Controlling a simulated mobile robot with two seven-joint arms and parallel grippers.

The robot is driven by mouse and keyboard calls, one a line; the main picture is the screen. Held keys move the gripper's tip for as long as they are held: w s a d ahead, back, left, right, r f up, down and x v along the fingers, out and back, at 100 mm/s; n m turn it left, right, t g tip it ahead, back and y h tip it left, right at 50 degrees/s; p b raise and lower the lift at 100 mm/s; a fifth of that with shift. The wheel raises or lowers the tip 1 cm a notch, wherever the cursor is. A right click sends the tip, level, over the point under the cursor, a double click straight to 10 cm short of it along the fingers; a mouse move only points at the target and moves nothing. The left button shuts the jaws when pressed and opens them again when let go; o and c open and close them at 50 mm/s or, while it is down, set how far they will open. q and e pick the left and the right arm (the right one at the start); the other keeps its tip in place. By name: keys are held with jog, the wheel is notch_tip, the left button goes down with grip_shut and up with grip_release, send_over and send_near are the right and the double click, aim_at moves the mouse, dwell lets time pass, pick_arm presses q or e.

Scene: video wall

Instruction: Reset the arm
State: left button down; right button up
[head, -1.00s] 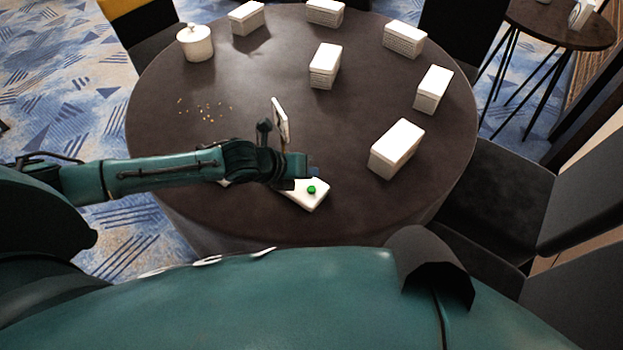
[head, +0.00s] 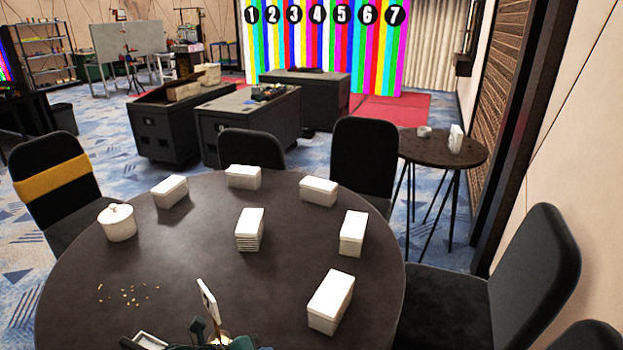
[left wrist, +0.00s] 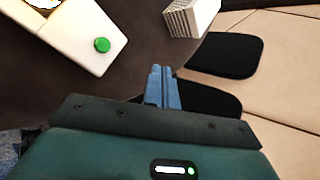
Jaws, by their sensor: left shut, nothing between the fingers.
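My left gripper (left wrist: 164,72) shows in the left wrist view with its two blue fingers together and nothing between them. Beside it on the left in that view is a white device (left wrist: 72,42) with a green button (left wrist: 102,45). In the head view only the top of my left arm shows at the bottom edge, near an upright card-like piece (head: 209,302); the fingers cannot be made out there. My right gripper is in neither view.
The round dark table (head: 200,250) holds several white boxes (head: 330,301), a lidded white pot (head: 117,222) and scattered small crumbs (head: 125,294). Black chairs (head: 490,295) stand around it. A small side table (head: 440,148) is at the right, with dark cases (head: 247,128) behind.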

pick_arm(q)
jog(key=s+d+f+n+t+h, duration=0.15)
jog(key=s+d+n, duration=0.45)
jog(key=n, duration=0.9)
jog(key=s+a+f+n+t+y, duration=0.1)
jog(key=s+a+f+n+y, duration=0.4)
jog(key=s+a+n, duration=0.5)
jog(key=n, duration=0.4)
jog(key=shift+a+f, duration=0.25)
jog(key=shift+a, duration=0.05)
jog(key=shift+s+y, duration=0.1)
jog(key=shift+y, duration=0.15)
